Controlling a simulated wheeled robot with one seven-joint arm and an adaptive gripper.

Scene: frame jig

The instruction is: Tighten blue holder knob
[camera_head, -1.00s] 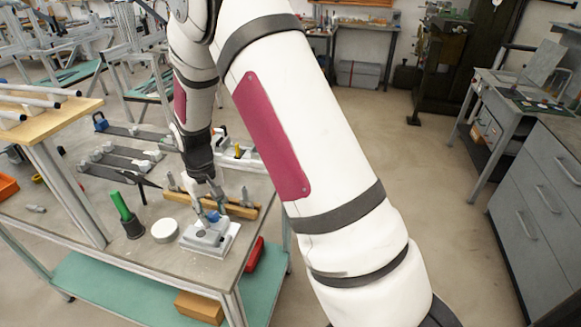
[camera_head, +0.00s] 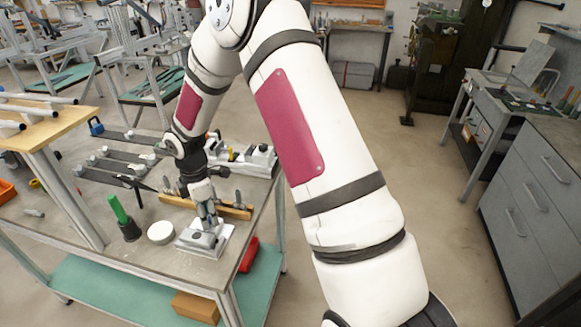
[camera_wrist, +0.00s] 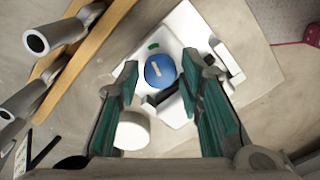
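The blue knob (camera_wrist: 160,70) is a round cap with a pale bar mark, on top of a white holder (camera_wrist: 188,105). In the head view the white holder (camera_head: 203,241) stands near the bench's front edge. My gripper (camera_head: 207,222) points down over it and hides most of the knob. In the wrist view my gripper (camera_wrist: 161,72) is open, with teal-padded fingers apart on the left and right of the knob. No contact with the knob shows. I cannot tell the exact height of the fingertips over it.
A white round lid (camera_head: 160,233) and a green-handled tool (camera_head: 119,210) stand left of the holder. A wooden bar (camera_head: 236,211) with metal clamps lies just behind. A raised wooden shelf (camera_head: 50,128) with tubes is at the left. The bench (camera_head: 110,265) has bare room in front.

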